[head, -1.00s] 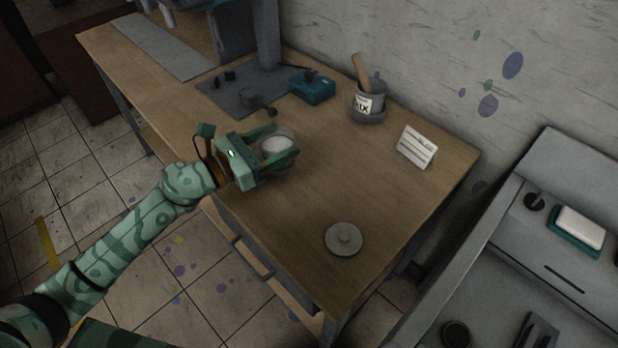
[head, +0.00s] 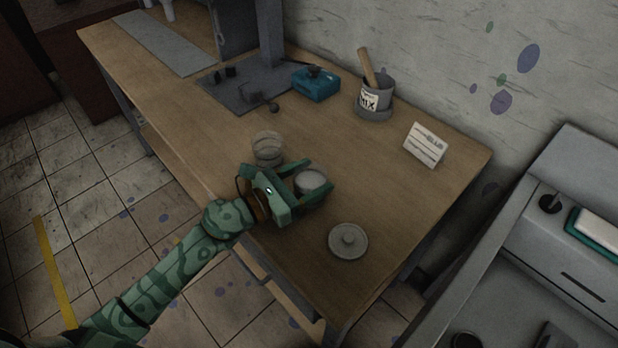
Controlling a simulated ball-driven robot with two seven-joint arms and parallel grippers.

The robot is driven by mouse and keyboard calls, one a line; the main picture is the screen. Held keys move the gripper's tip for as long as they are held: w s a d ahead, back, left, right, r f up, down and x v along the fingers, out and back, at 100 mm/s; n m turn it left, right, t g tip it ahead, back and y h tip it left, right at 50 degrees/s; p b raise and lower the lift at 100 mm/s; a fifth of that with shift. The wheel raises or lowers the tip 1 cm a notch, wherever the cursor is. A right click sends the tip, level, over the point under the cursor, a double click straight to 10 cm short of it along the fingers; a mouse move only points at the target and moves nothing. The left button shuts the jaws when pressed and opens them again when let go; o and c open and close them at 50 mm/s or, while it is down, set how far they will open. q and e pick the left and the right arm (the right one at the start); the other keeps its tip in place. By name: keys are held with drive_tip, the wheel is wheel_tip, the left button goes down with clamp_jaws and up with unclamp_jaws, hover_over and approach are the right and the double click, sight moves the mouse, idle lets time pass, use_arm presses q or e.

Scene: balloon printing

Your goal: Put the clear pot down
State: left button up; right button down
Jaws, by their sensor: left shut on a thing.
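My left gripper (head: 316,180) is shut on a clear pot (head: 311,181), which shows a pale round top between the two fingers. The fingers hide the pot's sides, and I cannot tell whether its base touches the table. Another clear, see-through pot (head: 268,147) stands upright on the wooden table (head: 400,215), behind and to the left of the gripper. A grey round lid (head: 348,241) with a knob lies on the table just in front and to the right of the gripper. My right gripper is not in view.
A grey MIX pot (head: 374,101) with a wooden handle, a blue box (head: 317,84) and a white card (head: 426,145) stand along the back. A dark mat (head: 240,92) bears small dark pieces. The table is clear between gripper and card.

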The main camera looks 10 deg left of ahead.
use_arm(q)
drive_tip(key=o, duration=0.8)
drive_tip(key=shift+f, duration=0.2)
drive_tip(key=o, duration=0.4)
drive_tip(key=shift+r, duration=0.1)
drive_tip(key=shift+r, duration=0.25)
drive_tip(key=v, duration=0.3)
drive_tip(key=b+v, duration=0.1)
drive_tip(key=v, duration=0.7)
drive_tip(key=shift+f+b, duration=0.25)
drive_tip(key=shift+b, duration=0.15)
drive_tip(key=shift+s+a+r, duration=0.15)
drive_tip(key=shift+s+a, duration=0.2)
drive_tip(key=shift+s, duration=0.05)
